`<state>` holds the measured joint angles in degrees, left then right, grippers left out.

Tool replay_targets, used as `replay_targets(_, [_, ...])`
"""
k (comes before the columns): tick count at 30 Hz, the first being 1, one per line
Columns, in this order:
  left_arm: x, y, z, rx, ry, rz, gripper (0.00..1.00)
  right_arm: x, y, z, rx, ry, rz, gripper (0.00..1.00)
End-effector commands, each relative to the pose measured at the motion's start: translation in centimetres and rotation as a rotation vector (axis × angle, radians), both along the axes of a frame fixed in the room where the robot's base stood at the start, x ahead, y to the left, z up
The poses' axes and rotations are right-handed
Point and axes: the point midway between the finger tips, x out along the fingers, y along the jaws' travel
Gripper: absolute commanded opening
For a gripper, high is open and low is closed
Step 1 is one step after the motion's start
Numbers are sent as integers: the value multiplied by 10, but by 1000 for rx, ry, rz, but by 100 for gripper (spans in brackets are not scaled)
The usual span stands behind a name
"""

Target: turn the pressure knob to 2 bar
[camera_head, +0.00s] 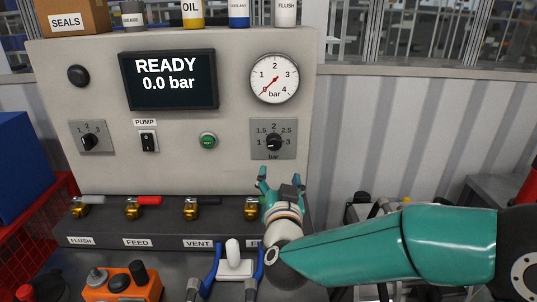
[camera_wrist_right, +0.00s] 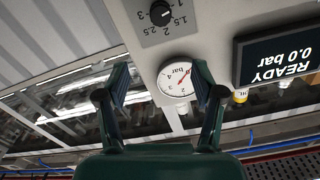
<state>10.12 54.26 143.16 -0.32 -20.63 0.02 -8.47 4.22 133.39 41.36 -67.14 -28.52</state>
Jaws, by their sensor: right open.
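The pressure knob (camera_head: 274,142) is a black dial on a grey plate at the panel's right, with a scale from 1 to 3 bar around it. Its pointer is too small to read surely. It also shows at the top of the right wrist view (camera_wrist_right: 160,13), upside down. My right gripper (camera_head: 280,182) is open and empty, below the knob plate and apart from the knob. Its two fingers also show in the right wrist view (camera_wrist_right: 162,82). The gauge (camera_head: 274,78) needle points near 0. The display (camera_head: 168,79) reads READY 0.0 bar. My left gripper is not in view.
A pump switch (camera_head: 148,141), a green button (camera_head: 208,141) and a 1-2-3 selector (camera_head: 90,141) sit left of the knob. Several brass valves (camera_head: 191,211) line the ledge below. Bottles and a SEALS box (camera_head: 72,18) stand on top.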

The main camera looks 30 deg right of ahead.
Motion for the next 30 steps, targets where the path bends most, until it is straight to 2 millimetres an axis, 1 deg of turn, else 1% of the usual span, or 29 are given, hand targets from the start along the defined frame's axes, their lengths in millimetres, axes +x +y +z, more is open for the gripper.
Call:
replay_targets(1, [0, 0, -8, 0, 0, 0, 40, 1, 1, -8, 0, 0, 1, 68])
replay_targets(3, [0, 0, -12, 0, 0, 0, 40, 2, 0, -12, 0, 0, 2, 68])
replay_targets(7, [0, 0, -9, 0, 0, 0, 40, 8, -3, -12, 0, 2, 2, 68])
replay_targets(11, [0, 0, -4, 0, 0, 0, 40, 21, -11, -11, -1, 3, 0, 68])
replay_targets(17, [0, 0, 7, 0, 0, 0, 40, 54, -33, -10, 0, 4, -3, 68])
replay_targets(24, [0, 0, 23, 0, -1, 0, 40, 97, -61, -10, 0, 4, -3, 68])
replay_targets(30, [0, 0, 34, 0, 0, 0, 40, 126, -79, -10, 1, 1, -4, 68])
